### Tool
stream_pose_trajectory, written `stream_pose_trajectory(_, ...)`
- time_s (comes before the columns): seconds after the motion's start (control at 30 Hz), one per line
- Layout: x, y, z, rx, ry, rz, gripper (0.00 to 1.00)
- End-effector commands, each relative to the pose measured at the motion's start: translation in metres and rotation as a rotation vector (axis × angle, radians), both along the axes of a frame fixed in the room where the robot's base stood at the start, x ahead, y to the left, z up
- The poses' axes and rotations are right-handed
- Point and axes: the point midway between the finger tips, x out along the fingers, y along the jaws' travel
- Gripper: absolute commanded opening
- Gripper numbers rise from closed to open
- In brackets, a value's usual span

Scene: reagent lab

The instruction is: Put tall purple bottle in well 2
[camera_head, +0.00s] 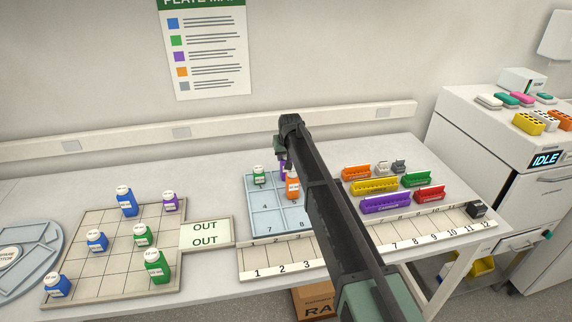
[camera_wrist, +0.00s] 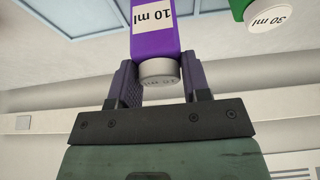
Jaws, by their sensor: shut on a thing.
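A purple bottle (camera_wrist: 155,35) with a white cap and a "10 ml" label is between my gripper's (camera_wrist: 160,85) jaws in the wrist view. The jaws are shut on it near its cap. In the head view my gripper (camera_head: 281,155) is over the back part of the blue well tray (camera_head: 268,217), with a sliver of the purple bottle (camera_head: 282,170) showing below it. My arm and an orange bottle hide much of this area. Wells 4, 7 and 8 show numbers; well 2's number is hidden. I cannot tell whether the bottle touches the tray.
In the tray, a green bottle (camera_head: 259,177) stands left of the purple one and an orange bottle (camera_head: 292,188) in front. A grid board (camera_head: 110,265) at left holds several bottles, including another purple one (camera_head: 170,202). Coloured racks (camera_head: 385,204) stand right of my arm.

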Motion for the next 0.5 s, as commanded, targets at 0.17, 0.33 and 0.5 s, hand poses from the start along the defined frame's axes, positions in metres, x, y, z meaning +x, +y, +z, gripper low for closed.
stream_pose_trajectory(0.17, -0.0001, 0.0, 0.0013, 0.0, 0.0, 0.0, 0.08)
stream_pose_trajectory(0.33, -0.0001, -0.0001, -0.0033, 0.0, 0.0, 0.0, 0.45)
stream_pose_trajectory(0.5, -0.0002, -0.0001, -0.0019, 0.0, 0.0, 0.0, 0.69)
